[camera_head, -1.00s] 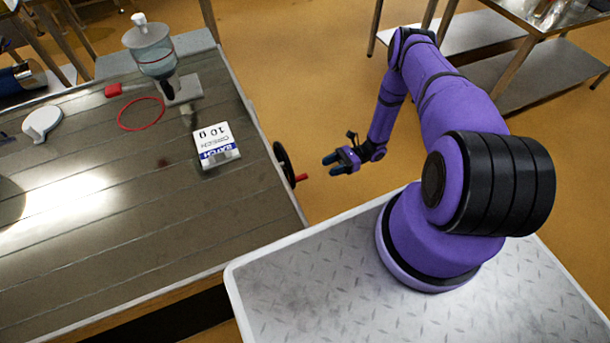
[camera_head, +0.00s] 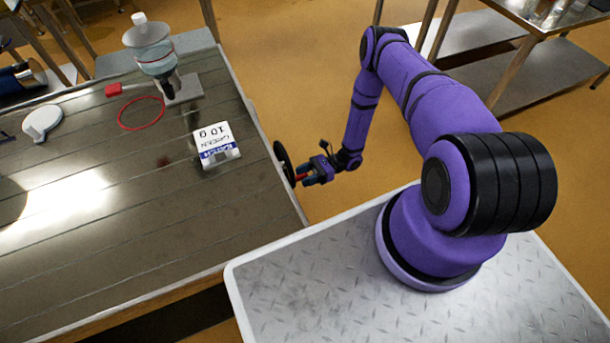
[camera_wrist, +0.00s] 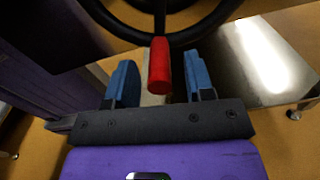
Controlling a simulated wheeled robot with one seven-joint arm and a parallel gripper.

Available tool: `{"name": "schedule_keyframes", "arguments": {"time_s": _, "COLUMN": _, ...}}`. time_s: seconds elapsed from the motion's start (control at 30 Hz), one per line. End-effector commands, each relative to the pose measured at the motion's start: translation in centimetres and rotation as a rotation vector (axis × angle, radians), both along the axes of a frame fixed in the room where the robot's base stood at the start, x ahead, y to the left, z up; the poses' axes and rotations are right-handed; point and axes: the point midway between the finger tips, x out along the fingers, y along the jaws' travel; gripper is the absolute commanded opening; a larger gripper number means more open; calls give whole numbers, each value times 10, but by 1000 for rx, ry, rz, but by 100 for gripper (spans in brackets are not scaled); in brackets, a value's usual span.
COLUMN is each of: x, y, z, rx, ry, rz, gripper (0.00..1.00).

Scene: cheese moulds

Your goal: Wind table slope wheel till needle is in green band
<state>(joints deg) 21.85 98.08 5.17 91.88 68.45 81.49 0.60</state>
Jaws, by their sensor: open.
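The slope wheel (camera_head: 282,163) is a black handwheel on the right side of the metal table (camera_head: 100,220). It shows at the top of the wrist view as a dark rim with spokes (camera_wrist: 205,32). Its red handle (camera_wrist: 159,66) points toward my gripper (camera_wrist: 160,85). My gripper is open, with one blue finger on each side of the red handle and a visible gap on both sides. In the head view my gripper (camera_head: 305,178) is beside the wheel. No needle or green band can be made out in either view.
A white card reading 10 g (camera_head: 216,146) stands on the table near its right edge. A clear vessel (camera_head: 154,50), a red ring (camera_head: 141,112) and a white scoop-like piece (camera_head: 42,121) are farther back. Open floor (camera_head: 300,80) lies beyond the wheel.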

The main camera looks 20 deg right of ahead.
Motion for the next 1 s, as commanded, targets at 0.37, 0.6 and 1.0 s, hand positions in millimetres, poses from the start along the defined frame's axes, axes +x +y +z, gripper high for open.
{"name": "schedule_keyframes", "arguments": {"time_s": 0.37, "x": 0, "y": 0, "z": 0, "rx": 0, "ry": 0, "rz": 0, "gripper": 0}}
{"name": "schedule_keyframes", "arguments": {"time_s": 0.6, "x": 1, "y": -1, "z": 0, "rx": 0, "ry": -17, "rz": -1, "gripper": 0}}
{"name": "schedule_keyframes", "arguments": {"time_s": 1.0, "x": 18, "y": -1, "z": -4, "rx": 0, "ry": -243, "rz": -4, "gripper": 0}}
